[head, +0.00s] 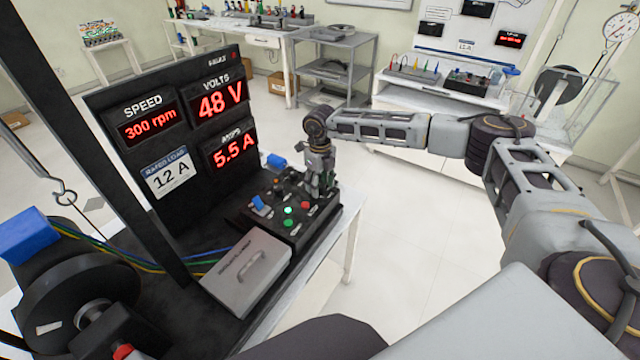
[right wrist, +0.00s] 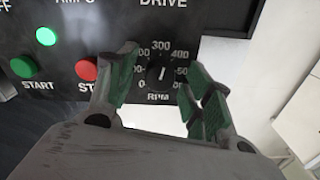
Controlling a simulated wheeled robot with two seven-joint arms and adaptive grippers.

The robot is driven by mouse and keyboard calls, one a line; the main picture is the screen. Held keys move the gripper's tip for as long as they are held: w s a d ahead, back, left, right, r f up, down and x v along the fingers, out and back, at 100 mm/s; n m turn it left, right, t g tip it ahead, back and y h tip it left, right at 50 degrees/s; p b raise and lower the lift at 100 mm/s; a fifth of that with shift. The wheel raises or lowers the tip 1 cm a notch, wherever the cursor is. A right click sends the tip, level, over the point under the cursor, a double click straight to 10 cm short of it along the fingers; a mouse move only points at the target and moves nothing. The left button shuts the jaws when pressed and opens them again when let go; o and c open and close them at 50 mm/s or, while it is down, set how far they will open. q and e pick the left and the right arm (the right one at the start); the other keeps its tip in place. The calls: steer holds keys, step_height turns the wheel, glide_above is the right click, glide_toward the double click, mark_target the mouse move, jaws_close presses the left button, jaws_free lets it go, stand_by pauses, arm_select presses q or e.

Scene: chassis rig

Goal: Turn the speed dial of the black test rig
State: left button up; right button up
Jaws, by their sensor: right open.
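The black speed dial (right wrist: 159,74) shows in the right wrist view, on a panel marked RPM, with its pointer close to 300. My right gripper (right wrist: 158,82) is open, with one green-padded finger on each side of the dial in the picture. I cannot tell whether the pads touch it. In the head view my right gripper (head: 320,190) is over the right end of the control panel (head: 267,222) and hides the dial. The speed display (head: 150,125) on the black test rig (head: 180,205) reads 300 rpm. My left gripper is out of view.
A grey box with a handle (head: 245,275) sits beside the control panel. Other displays read 48 V (head: 220,100) and 5.5 A (head: 232,150). Open floor (head: 420,230) lies to the right.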

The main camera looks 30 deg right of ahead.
mark_target(320, 185)
step_height(320, 185, up, 12)
stand_by(0.9)
stand_by(0.6)
